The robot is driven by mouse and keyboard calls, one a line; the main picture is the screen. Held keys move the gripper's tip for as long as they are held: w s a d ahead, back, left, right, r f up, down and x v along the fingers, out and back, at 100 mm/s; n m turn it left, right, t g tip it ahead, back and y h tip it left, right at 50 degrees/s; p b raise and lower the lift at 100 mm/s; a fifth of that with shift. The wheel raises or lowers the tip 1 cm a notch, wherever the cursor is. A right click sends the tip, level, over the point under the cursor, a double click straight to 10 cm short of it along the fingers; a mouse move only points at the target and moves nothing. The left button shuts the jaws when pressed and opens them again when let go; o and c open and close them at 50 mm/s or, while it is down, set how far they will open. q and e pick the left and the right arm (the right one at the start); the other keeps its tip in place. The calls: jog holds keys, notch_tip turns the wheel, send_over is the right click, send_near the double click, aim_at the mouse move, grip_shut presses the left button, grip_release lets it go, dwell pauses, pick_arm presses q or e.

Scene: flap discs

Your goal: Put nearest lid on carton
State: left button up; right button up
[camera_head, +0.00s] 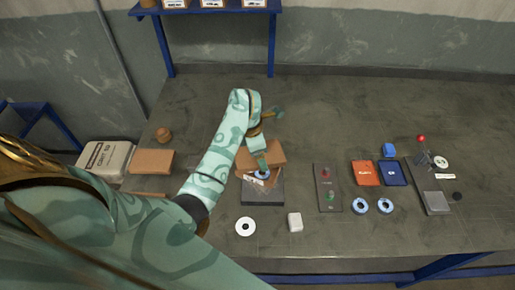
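A brown cardboard piece (275,153), apparently the carton or part of it, lies at the table's middle, at the back of a dark grey block or tray (262,196). My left gripper (262,168) points down over the front of it, close to a blue-and-white disc (261,176). The fingers are too small to tell if they are open or touch anything. A flat brown cardboard lid (152,161) lies to the left. My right gripper is not in view.
A white disc (245,227) and a small white block (295,222) lie near the front edge. To the right are a control panel (327,188), blue discs (360,205), an orange booklet (366,173) and a blue one (392,173).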

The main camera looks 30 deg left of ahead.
pick_arm(q)
jog(key=m, duration=0.4)
jog(key=m+g, duration=0.1)
jog(key=m, duration=0.1)
jog(key=shift+w+a+f+h, duration=0.15)
jog(key=shift+a+f+h, duration=0.05)
jog(key=shift+a+h, duration=0.2)
jog(key=shift+f+m, duration=0.1)
jog(key=shift+m, duration=0.4)
jog(key=b+x, duration=0.3)
jog(key=a+b+x, duration=0.1)
jog(key=b+x, duration=0.2)
jog(key=shift+s+f+b, duration=0.2)
jog(key=shift+f+b, duration=0.05)
jog(key=shift+b, duration=0.15)
jog(key=shift+w+r+p, duration=0.1)
jog(key=shift+r+p, duration=0.8)
jog(key=shift+r, duration=0.1)
jog(key=shift+r+p, duration=0.4)
jog(key=shift+f, duration=0.1)
